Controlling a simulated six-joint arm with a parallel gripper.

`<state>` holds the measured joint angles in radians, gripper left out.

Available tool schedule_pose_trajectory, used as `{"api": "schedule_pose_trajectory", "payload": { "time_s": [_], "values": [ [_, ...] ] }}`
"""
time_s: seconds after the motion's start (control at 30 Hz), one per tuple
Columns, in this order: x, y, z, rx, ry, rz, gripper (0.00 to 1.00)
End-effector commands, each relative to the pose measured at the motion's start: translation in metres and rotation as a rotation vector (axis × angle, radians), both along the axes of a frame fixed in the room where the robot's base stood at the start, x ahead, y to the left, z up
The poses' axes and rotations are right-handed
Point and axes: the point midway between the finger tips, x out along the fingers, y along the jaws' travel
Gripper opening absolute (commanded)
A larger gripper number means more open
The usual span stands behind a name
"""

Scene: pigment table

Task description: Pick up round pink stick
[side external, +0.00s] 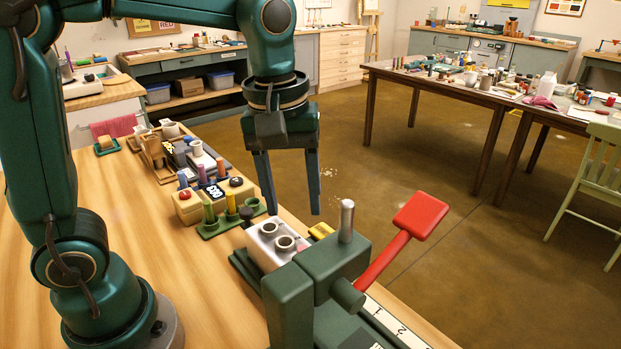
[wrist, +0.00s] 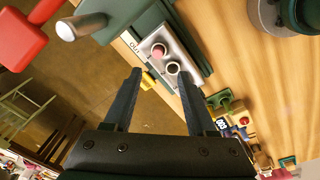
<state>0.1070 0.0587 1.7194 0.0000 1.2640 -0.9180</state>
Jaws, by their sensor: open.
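A silvery-white block with two round sockets (side external: 262,252) sits on a dark green base; it also shows in the wrist view (wrist: 186,62). A round pink end (wrist: 158,52), apparently the pink stick, shows in one socket in the wrist view; the other socket looks dark. In the side view the stick is not clearly visible. My gripper (side external: 294,211) is open and empty, pointing down above and behind the block. In the wrist view the fingertips (wrist: 159,72) are spread to either side of the block's near edge, apart from the pink end.
A green press with an upright metal rod (side external: 346,222) and a red-ended lever (side external: 421,215) stands beside the block. A small yellow piece (side external: 321,230) lies close by. A green rack of colored sticks (side external: 226,222) stands behind. The tabletop (side external: 160,250) at left is clear.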

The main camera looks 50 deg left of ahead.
Motion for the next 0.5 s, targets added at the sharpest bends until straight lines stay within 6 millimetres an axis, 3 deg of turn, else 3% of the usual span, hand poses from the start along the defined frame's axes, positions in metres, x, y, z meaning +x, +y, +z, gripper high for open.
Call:
{"api": "schedule_pose_trajectory", "payload": {
  "time_s": [0.13, 0.5],
  "values": [
    [0.01, -0.006, -0.018, 0.007, 0.066, -0.013, 0.57],
    [0.008, -0.009, -0.056, 0.013, 0.105, -0.025, 0.57]
  ]
}}
